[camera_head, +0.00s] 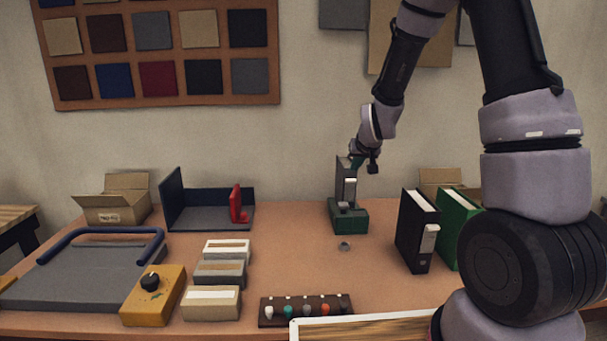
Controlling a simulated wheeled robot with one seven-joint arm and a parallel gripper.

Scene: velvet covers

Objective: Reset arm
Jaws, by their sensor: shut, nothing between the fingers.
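My arm comes in from the upper right and bends down toward the back middle of the table. My gripper (357,162) is small in the head view and partly hidden by my own wrist. It is shut and holds nothing. It is at the top of a dark green stand with a grey upright (347,217). I cannot tell whether it touches the upright or is in front of it.
The brown table (290,240) holds a black binder (417,232) and a green binder (458,225) at right. A yellow box with a knob (152,296), small boxes (219,272) and a peg strip (305,310) are in front. An open cardboard box (115,204) stands back left.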

